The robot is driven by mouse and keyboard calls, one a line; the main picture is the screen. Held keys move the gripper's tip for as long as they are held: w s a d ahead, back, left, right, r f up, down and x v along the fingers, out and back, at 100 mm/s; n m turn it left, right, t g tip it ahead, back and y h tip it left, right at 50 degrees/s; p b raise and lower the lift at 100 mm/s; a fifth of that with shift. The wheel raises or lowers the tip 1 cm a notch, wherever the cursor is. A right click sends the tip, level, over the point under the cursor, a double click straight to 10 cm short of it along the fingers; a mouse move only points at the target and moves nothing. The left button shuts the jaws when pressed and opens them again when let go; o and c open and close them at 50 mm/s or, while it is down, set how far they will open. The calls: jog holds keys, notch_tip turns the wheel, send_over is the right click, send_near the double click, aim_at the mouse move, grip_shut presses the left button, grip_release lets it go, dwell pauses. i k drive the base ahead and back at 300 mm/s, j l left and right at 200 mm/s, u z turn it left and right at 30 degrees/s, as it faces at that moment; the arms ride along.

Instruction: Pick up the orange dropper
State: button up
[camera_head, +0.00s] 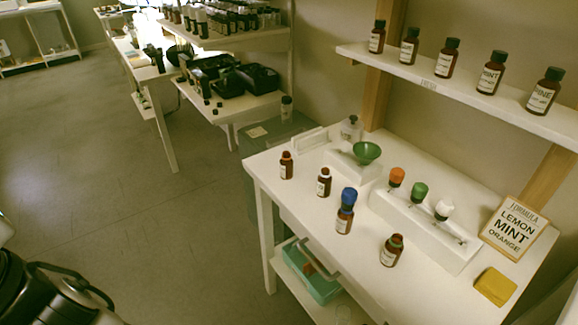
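The orange dropper (396,176) stands upright at the left end of a white rack (432,238) on the white table. Its orange bulb shows on top, and most of its lower part is hidden in the rack. A green dropper (419,191) and a white dropper (444,208) stand beside it to the right in the same rack. A blue dropper (348,195) sits in a brown bottle (344,221) in front of the rack. Dark parts of my arm show at the bottom left, far from the table. I cannot see my gripper's fingers.
Brown bottles (287,166) (324,183) (391,251) stand along the table's front. Behind are a green funnel (367,151) and a clear bottle (350,129). At right are a recipe sign (515,230) and yellow block (495,286). A bottle shelf (470,93) overhangs the back. Open floor (150,220) lies left.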

aim_at(396, 175)
jog(key=j+z, duration=0.15)
jog(key=z, duration=0.2)
jog(key=i+j+z, duration=0.1)
jog(key=z, duration=0.2)
jog(key=j+z, duration=0.35)
jog(key=k+j+z, duration=0.1)
jog(key=j+z, duration=0.25)
jog(key=j, duration=0.65)
jog(key=i+j, duration=0.2)
jog(key=j, duration=0.15)
jog(key=i+j, duration=0.25)
jog(key=j, duration=0.15)
